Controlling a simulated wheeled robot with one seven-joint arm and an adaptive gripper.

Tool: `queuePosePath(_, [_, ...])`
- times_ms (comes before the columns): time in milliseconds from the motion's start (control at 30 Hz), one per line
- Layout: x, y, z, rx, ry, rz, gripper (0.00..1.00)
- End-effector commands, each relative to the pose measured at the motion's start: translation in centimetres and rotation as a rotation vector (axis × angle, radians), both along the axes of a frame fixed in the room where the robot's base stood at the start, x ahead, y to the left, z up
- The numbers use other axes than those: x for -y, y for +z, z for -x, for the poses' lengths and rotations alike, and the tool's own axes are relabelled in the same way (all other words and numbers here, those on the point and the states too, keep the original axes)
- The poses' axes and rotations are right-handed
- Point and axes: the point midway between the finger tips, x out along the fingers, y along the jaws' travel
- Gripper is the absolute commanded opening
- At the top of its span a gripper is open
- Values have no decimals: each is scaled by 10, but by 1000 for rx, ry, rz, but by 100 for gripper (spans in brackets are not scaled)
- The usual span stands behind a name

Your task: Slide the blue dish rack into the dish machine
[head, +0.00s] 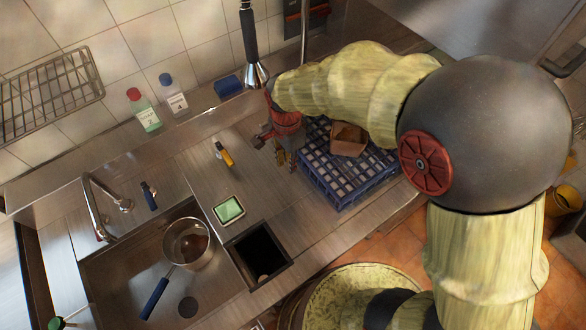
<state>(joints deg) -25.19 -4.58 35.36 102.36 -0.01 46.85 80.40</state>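The blue dish rack (340,182) is a square grid-bottomed crate on the steel counter, right of centre in the head view. A brown box-like item (348,139) sits in it. My arm passes over the rack's far side and hides part of it. My gripper (281,156) is low at the rack's left end, close to its left edge. Its fingers are small and dark, so I cannot tell whether they are open or touch the rack. A large steel surface (470,25) at the upper right may be the dish machine; its opening is not visible.
Left of the rack are a yellow-and-black item (224,153), a green sponge in a tray (229,209) and a square counter opening (259,253). Two bottles (146,112) stand by the wall. A spray hose (252,50) hangs behind my gripper.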

Motion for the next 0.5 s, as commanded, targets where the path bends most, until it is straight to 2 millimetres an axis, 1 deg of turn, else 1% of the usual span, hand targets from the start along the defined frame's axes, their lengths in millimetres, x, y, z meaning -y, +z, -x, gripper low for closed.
queuePosePath(33, [0, -1, 0, -1, -11, 1, 15])
queuePosePath(167, [0, -12, 1, -3, -18, 1, 7])
queuePosePath(300, [1, -34, 1, -5, -16, 2, 0])
queuePosePath(500, [1, -74, 2, -5, -15, 2, 0])
